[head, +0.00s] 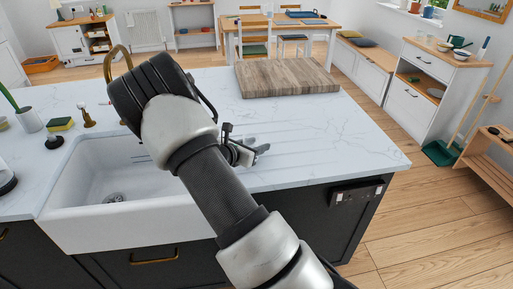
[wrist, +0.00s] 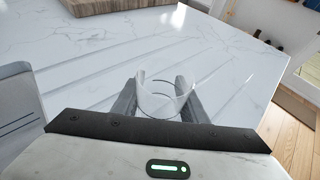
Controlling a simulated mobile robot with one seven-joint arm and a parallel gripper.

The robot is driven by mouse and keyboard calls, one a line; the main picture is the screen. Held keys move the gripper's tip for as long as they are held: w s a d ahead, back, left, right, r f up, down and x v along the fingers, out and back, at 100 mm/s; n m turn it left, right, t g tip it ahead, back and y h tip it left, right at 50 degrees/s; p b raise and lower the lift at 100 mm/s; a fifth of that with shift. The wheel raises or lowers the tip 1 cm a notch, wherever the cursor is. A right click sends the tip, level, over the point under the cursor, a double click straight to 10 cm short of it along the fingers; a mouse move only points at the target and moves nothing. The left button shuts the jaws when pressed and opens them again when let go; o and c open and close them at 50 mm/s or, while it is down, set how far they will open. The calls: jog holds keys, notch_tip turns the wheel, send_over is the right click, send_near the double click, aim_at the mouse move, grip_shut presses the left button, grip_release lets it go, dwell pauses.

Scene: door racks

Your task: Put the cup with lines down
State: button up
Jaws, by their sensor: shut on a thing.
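My gripper (wrist: 160,100) is shut on a pale, see-through cup (wrist: 164,104), which sits between the two grey fingers in the wrist view. Lines on the cup cannot be made out. Behind it is the white marbled countertop (wrist: 110,50) with its drainer grooves. In the head view, my gripper (head: 245,152) is over the grooved part of the countertop (head: 330,140), right of the sink. The cup cannot be made out there. Whether the cup touches the countertop cannot be told.
A white sink (head: 95,190) with a brass tap (head: 115,60) lies left of my arm. A wooden board (head: 285,78) lies at the back of the countertop.

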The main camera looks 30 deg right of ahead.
jog(key=shift+f, duration=0.45)
jog(key=shift+f, duration=0.1)
jog(key=shift+f, duration=0.15)
jog(key=o, duration=1.1)
